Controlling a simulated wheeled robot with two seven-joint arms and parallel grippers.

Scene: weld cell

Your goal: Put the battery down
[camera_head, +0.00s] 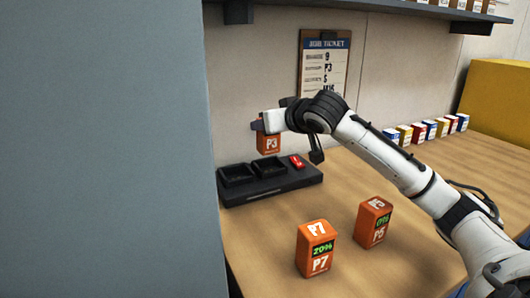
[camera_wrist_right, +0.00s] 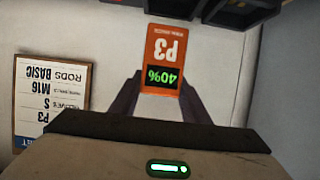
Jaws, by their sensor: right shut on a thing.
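My right gripper (camera_head: 264,125) is shut on an orange battery (camera_head: 268,144) marked P3. The battery hangs below the gripper, above and behind the black dock (camera_head: 290,188). In the right wrist view the battery (camera_wrist_right: 163,50) shows "P3" and a green "40%" between my two dark fingers (camera_wrist_right: 160,100). The dock has two dark empty-looking bays (camera_head: 238,174) and a small red item (camera_head: 296,161) at its right. My left gripper is not in view.
A grey panel (camera_head: 105,150) blocks the left side. A job ticket clipboard (camera_head: 325,65) hangs on the back wall, below a dark shelf (camera_head: 400,8). Several small coloured boxes (camera_head: 430,130) line the back right, near a yellow block (camera_head: 498,98). Wooden bench (camera_head: 290,220) is bare between dock and batteries.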

